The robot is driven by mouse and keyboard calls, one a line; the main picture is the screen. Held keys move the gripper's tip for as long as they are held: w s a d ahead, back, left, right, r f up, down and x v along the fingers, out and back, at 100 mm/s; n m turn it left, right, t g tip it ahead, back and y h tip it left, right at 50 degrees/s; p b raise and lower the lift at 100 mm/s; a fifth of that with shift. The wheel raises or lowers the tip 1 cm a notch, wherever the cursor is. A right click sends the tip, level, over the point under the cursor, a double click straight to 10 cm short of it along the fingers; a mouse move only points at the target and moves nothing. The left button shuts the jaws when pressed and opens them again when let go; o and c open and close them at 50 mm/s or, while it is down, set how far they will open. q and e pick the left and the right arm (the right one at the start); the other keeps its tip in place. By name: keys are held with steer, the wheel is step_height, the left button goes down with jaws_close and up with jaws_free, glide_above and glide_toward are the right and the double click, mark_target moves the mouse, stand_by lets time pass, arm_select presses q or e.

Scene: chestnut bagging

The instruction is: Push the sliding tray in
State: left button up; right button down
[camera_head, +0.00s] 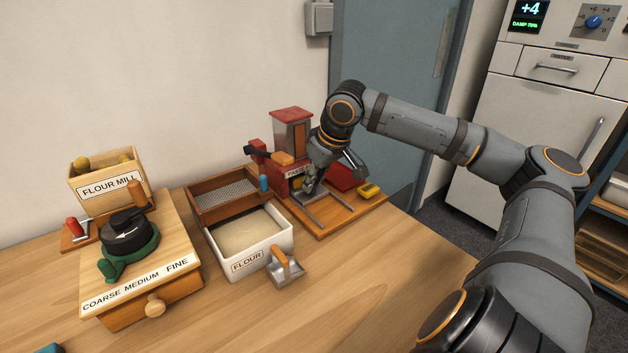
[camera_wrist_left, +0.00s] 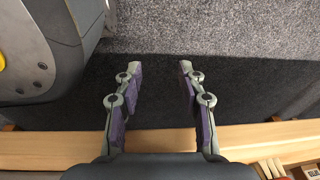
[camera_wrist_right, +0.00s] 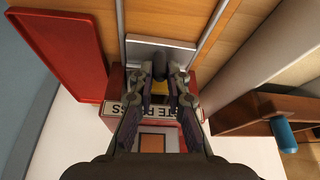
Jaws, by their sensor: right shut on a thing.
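The paste press (camera_head: 292,131) is a red machine with a clear hopper on a wooden board, with two metal rails running out from its front. In the right wrist view, the sliding tray (camera_wrist_right: 145,50) is a pale grey plate between the rails, close to the press's lettered face. My right gripper (camera_wrist_right: 160,85) is shut on the tray's dark upright handle (camera_wrist_right: 160,63). In the head view this gripper (camera_head: 309,183) is at the press front and hides much of the tray. My left gripper (camera_wrist_left: 160,67) is open and empty, seen only in the left wrist view.
A red tray (camera_wrist_right: 62,50) lies beside the rails, with a yellow block (camera_head: 369,191) near it. The white flour box (camera_head: 228,265), a scoop (camera_head: 287,268) and the flour mill (camera_head: 126,240) stand to the left. The table front is clear.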

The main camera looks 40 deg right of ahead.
steer(key=c, duration=1.3)
jaws_free()
steer(key=shift+c, duration=0.2)
steer(key=shift+d+r, duration=0.1)
steer(key=shift+r, duration=0.05)
arm_select(q)
steer(key=shift+s+f, duration=0.15)
steer(key=shift+s, duration=0.85)
arm_select(e)
step_height(320, 180, up, 10)
